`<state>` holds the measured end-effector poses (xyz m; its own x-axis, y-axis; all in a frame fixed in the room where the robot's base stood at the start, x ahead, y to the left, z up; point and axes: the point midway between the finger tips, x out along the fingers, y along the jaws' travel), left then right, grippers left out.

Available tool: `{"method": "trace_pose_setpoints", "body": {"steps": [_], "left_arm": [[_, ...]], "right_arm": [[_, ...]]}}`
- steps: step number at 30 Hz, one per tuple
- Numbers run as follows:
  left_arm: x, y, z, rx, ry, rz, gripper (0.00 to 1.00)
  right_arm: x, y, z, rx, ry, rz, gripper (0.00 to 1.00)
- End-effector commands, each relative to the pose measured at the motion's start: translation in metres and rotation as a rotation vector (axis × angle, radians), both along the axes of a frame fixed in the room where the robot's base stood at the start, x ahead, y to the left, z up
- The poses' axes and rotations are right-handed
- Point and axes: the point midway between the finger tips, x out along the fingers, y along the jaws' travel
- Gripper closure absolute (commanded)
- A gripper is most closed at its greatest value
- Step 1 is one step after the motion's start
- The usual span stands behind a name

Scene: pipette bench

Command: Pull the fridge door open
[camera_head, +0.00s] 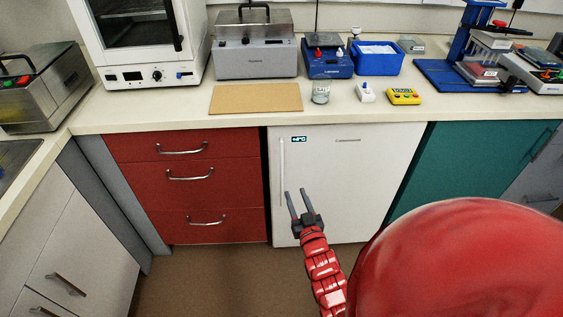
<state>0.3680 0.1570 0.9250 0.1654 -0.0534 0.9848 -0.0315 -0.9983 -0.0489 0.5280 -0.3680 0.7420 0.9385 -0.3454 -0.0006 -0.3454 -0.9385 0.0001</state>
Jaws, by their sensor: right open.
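The white fridge (355,185) stands under the counter, between the red drawers and the teal cabinet. Its door looks shut. A slim vertical white handle (281,165) runs along the door's left edge, and a small dark display (299,139) sits near the top left. My right gripper (295,193) is open and empty, in front of the lower left part of the door. Its fingers point up, a little right of the handle. I cannot tell how far it is from the door. My left gripper is not in view.
Red drawers (185,190) with metal handles are left of the fridge, and a teal cabinet (465,160) is right. The counter (190,112) above holds an oven, a water bath, a blue bin (377,64) and a yellow timer (404,96). The brown floor (210,285) in front is clear.

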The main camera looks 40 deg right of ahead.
Motion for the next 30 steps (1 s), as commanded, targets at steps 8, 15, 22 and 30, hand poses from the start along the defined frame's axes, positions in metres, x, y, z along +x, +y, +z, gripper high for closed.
{"method": "trace_pose_setpoints", "body": {"steps": [8,15,22,30], "left_arm": [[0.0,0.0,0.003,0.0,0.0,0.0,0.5],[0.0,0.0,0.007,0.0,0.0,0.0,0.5],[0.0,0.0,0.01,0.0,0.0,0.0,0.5],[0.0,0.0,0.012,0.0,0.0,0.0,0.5]], "right_arm": [[0.036,-0.014,0.002,0.001,0.002,-0.001,0.55],[0.083,-0.03,0.003,-0.001,-0.002,0.001,0.55],[0.126,-0.046,0.003,0.0,-0.001,0.0,0.55],[0.155,-0.057,0.001,-0.001,-0.001,0.0,0.55]]}}
